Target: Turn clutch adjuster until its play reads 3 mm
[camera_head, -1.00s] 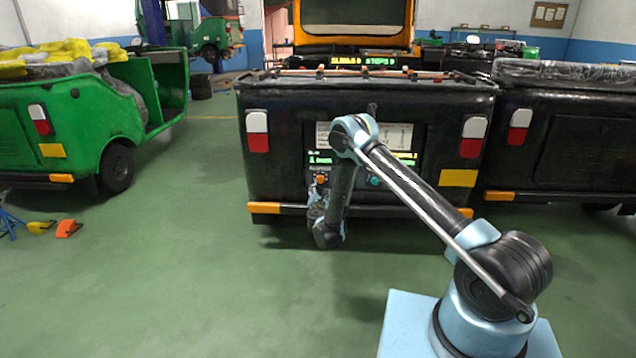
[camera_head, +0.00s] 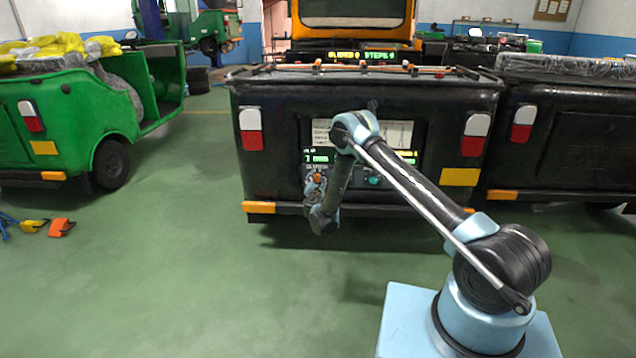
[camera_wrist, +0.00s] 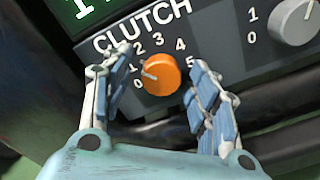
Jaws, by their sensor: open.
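The clutch adjuster is an orange knob (camera_wrist: 160,74) under the word CLUTCH in the wrist view, with a dial numbered 0 to 5. A pale mark on the knob points to the left, between the 0 and the 1 as far as I can tell. My gripper (camera_wrist: 163,88) is open, with one finger on each side of the knob and gaps showing between. In the head view the knob (camera_head: 317,179) is small, just above my gripper (camera_head: 316,190). A green-lit display (camera_wrist: 88,8) above the dial is cut off in the wrist view; its reading is not legible.
A grey knob (camera_wrist: 295,20) sits to the right on the same panel. The panel is on the back of a black rickshaw (camera_head: 270,115), between a green rickshaw (camera_head: 75,115) and another black one (camera_head: 560,145). Orange and yellow blocks (camera_head: 62,227) lie on the floor at left.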

